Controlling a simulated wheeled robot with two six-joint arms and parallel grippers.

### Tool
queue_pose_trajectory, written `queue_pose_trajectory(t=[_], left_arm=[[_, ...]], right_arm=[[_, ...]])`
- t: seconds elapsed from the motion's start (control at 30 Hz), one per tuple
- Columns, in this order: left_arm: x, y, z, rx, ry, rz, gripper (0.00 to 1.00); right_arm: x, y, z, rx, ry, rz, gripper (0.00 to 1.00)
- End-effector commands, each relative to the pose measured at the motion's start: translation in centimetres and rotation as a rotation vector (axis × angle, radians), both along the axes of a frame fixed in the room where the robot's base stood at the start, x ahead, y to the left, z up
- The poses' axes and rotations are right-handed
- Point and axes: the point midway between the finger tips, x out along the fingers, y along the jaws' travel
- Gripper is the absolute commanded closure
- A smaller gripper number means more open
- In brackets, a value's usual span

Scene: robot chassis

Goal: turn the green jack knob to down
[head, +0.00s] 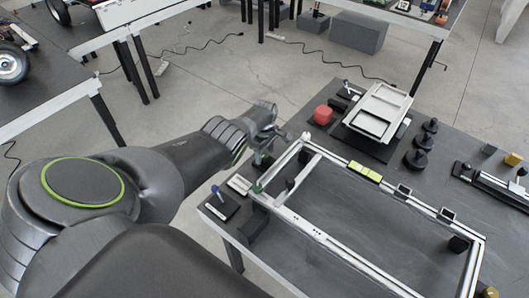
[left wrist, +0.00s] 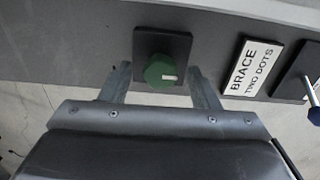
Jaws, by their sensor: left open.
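The green knob (left wrist: 158,72) sits on a dark square plate (left wrist: 178,45) in the left wrist view. A short white mark on its face points to the right. My left gripper (left wrist: 161,80) is open, with one finger on each side of the knob and visible gaps between. Whether its tips reach the knob's depth I cannot tell. In the head view my left gripper (head: 270,150) is over the table's left edge. My right gripper is not in view.
A light metal frame (head: 310,232) covers much of the dark table.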

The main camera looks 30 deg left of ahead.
Motion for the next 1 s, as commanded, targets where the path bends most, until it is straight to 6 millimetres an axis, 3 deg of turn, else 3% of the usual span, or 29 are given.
queue_pose_trajectory(t=[0.27, 0.6, 1.0], left_arm=[[0.0, 0.0, 1.3, 0.0, 0.001, 0.0, 0.45], [0.0, 0.0, 6.8, 0.001, -0.002, -0.001, 0.45], [0.1, 0.1, 12.4, 0.002, -0.003, -0.001, 0.45]], right_arm=[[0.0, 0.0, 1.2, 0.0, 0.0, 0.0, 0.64], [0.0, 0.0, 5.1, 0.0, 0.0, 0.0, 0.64], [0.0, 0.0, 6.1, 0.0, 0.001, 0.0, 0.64]])
